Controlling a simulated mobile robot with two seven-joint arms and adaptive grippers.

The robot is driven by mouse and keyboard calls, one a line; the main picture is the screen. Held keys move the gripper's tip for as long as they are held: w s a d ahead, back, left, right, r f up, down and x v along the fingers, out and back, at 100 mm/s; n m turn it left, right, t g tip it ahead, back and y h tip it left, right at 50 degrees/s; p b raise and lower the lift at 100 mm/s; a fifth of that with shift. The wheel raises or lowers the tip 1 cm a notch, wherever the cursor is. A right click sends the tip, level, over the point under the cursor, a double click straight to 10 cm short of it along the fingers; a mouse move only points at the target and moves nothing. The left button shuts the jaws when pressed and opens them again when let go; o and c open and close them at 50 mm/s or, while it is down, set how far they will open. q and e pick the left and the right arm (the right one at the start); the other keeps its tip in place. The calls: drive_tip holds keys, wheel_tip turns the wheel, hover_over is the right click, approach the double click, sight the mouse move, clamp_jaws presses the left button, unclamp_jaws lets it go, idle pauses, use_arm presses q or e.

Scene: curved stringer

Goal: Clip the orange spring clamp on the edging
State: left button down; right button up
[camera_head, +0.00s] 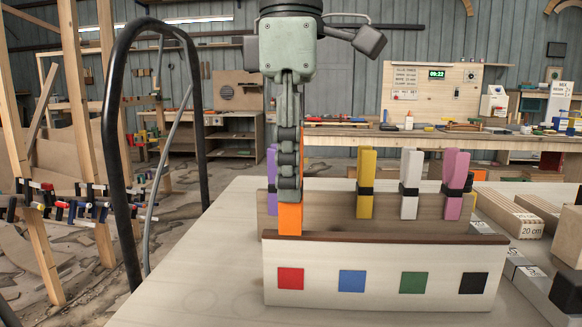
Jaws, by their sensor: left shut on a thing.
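My left gripper (288,190) comes down from the top centre and is shut on the orange spring clamp (290,220). The clamp is upright, its upper part mostly hidden behind the fingers. Its lower end meets the brown edging (400,238) in the picture, above the red square (290,278); I cannot tell whether it grips it. The edging runs along the top of a pale board with red, blue, green and black squares.
Behind the edging, a wooden rack (330,205) holds purple, yellow (366,185), white (410,185) and pink (454,185) clamps. Wooden blocks (505,215) lie at the right. The table (200,280) is clear at the left. A black tubular frame (112,130) stands left of it.

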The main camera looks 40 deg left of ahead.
sight(291, 207)
use_arm(q)
drive_tip(key=shift+f, duration=0.1)
drive_tip(key=shift+f+b, duration=0.75)
drive_tip(key=shift+f, duration=0.25)
drive_tip(key=shift+f, duration=0.15)
drive_tip(key=shift+f+b, duration=0.3)
drive_tip(key=shift+f, duration=0.15)
drive_tip(key=shift+f, duration=0.15)
drive_tip(key=shift+f, duration=0.4)
drive_tip(key=c, duration=0.9)
unclamp_jaws()
